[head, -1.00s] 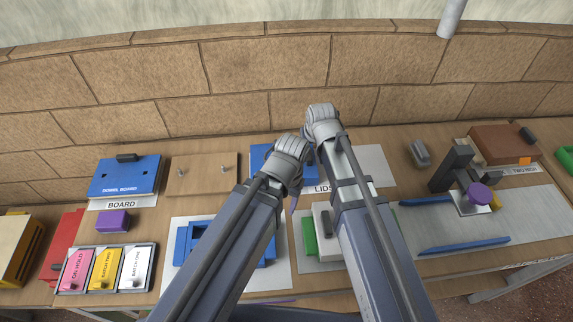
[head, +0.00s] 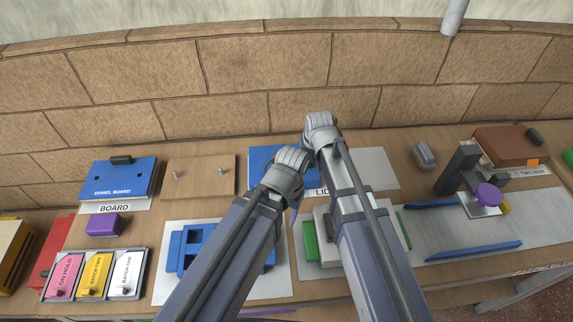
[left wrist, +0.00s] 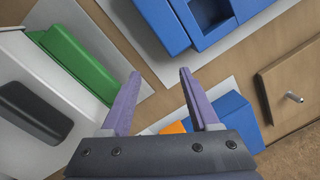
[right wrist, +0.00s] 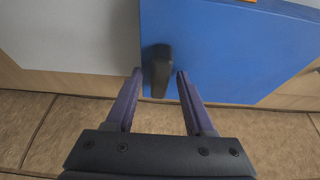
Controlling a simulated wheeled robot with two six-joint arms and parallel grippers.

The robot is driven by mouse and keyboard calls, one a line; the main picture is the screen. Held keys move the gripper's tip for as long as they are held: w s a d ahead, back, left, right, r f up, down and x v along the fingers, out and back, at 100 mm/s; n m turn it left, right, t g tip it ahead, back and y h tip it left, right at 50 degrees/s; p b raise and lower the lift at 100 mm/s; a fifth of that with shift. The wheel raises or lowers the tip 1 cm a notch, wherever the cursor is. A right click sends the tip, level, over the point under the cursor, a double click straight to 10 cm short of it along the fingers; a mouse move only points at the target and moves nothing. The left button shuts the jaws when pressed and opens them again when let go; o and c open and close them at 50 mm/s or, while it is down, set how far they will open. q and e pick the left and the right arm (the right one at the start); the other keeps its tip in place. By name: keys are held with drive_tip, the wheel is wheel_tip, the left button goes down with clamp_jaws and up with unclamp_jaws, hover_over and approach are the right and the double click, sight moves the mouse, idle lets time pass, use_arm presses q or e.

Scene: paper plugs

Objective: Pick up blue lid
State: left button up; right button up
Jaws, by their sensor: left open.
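The blue lid (head: 262,165) lies flat on the mat labelled LIDS, partly hidden by my arms in the head view. In the right wrist view the blue lid (right wrist: 225,50) fills the upper right, and its dark handle (right wrist: 160,62) stands near its edge. My right gripper (right wrist: 159,73) is open, with its fingertips on either side of this handle and small gaps showing. My left gripper (left wrist: 160,75) is open and empty, above the gap between the blue tray (left wrist: 180,22) and a green block (left wrist: 72,62). The blue lid (left wrist: 228,118) also shows behind its right finger.
A brick wall (head: 205,115) stands behind. My two arms are close together.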

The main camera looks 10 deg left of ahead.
clamp_jaws()
idle(0.3)
use_arm(q)
drive_tip(key=shift+r, duration=0.15)
use_arm(e)
drive_tip(key=shift+r, duration=0.15)
use_arm(q)
wheel_tip(320, 180, up, 10)
drive_tip(key=p, duration=1)
use_arm(e)
wheel_tip(320, 180, up, 10)
use_arm(q)
wheel_tip(320, 180, up, 7)
drive_tip(key=p, duration=0.7)
use_arm(e)
wheel_tip(320, 180, up, 7)
use_arm(q)
wheel_tip(320, 180, down, 7)
drive_tip(key=b, duration=0.7)
drive_tip(key=shift+f, duration=0.2)
use_arm(e)
wheel_tip(320, 180, down, 7)
drive_tip(key=shift+f, duration=0.2)
